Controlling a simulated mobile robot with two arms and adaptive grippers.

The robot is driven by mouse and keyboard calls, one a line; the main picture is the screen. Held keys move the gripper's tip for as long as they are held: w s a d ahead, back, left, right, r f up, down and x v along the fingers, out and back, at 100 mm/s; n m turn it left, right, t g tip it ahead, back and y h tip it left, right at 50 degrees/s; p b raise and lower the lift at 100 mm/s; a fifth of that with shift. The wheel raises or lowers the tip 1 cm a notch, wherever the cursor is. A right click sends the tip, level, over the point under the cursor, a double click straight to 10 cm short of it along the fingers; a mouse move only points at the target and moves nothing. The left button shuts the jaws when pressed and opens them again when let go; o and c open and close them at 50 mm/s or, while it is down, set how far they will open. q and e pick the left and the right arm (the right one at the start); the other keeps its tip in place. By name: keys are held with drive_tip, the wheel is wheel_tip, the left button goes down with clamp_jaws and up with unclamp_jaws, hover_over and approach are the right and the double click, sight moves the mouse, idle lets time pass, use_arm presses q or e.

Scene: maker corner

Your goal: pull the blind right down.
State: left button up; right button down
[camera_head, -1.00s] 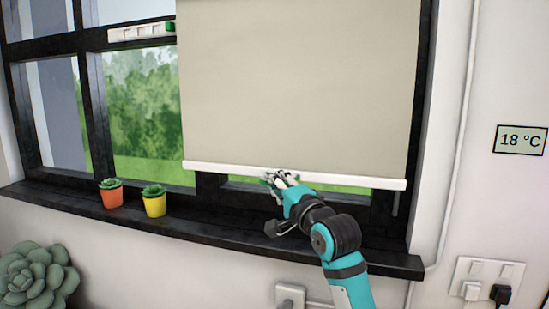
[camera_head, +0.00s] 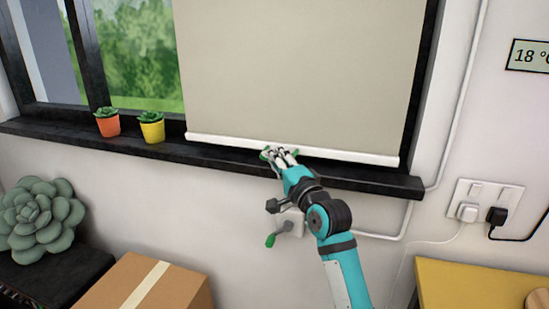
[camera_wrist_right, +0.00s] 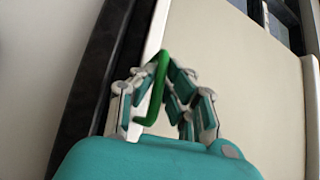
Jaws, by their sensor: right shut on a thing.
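The beige blind (camera_head: 300,70) hangs over the right part of the window. Its white bottom bar (camera_head: 350,156) is level with the dark sill in the head view. My right gripper (camera_head: 278,157) is at the middle of this bar. In the right wrist view, the gripper's fingers (camera_wrist_right: 164,95) are closed around a green pull handle (camera_wrist_right: 155,92). Only small green ends of the handle show between the fingers in the head view. My left gripper is not in view.
An orange pot (camera_head: 108,126) and a yellow pot (camera_head: 152,131) stand on the dark sill (camera_head: 60,131), left of the blind. A white wall box (camera_head: 291,222) with a green-ended crank is below my gripper. A cardboard box (camera_head: 180,290) and a yellow tabletop (camera_head: 470,285) are lower down.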

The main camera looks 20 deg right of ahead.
drive_tip(key=shift+f, duration=0.6)
drive_tip(key=c, duration=1.4)
unclamp_jaws()
drive_tip(key=shift+r, duration=0.15)
drive_tip(key=v, duration=1.2)
